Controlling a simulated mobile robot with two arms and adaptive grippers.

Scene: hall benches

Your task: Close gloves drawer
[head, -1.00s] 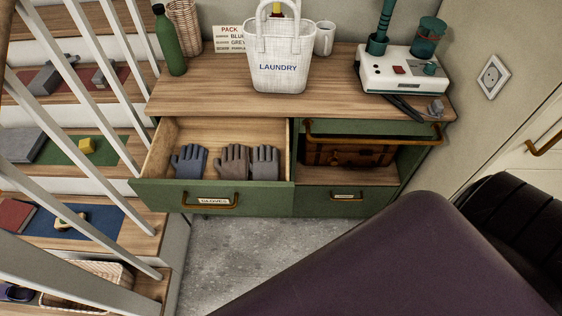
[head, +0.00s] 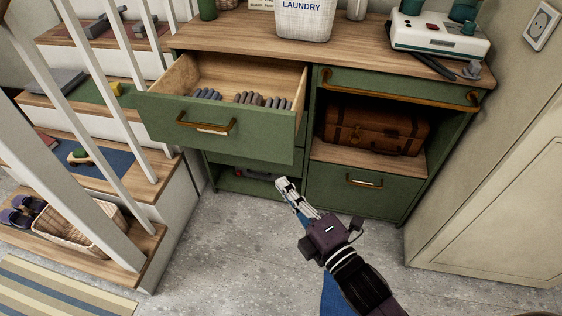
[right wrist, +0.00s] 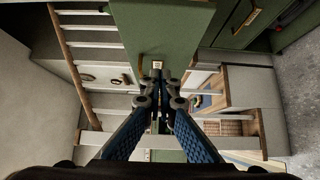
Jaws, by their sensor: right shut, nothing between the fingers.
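The gloves drawer (head: 222,129) is pulled out of the green bench at the upper left in the head view. Several grey and blue gloves (head: 262,100) show inside it behind its front. Its brass handle (head: 206,124) has a white label below it. My right gripper (head: 284,184) is shut and empty, below and in front of the drawer's right part, apart from it. In the right wrist view my right gripper's fingertips (right wrist: 157,76) point toward a green panel (right wrist: 170,30) with a brass handle. My left gripper is not in view.
A brown suitcase (head: 370,128) sits in the open compartment at right, above a lower green drawer (head: 362,195). A laundry bag (head: 303,20) and a white machine (head: 440,36) stand on the bench top. Stairs with white railings border the left. Grey floor (head: 235,240) is clear.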

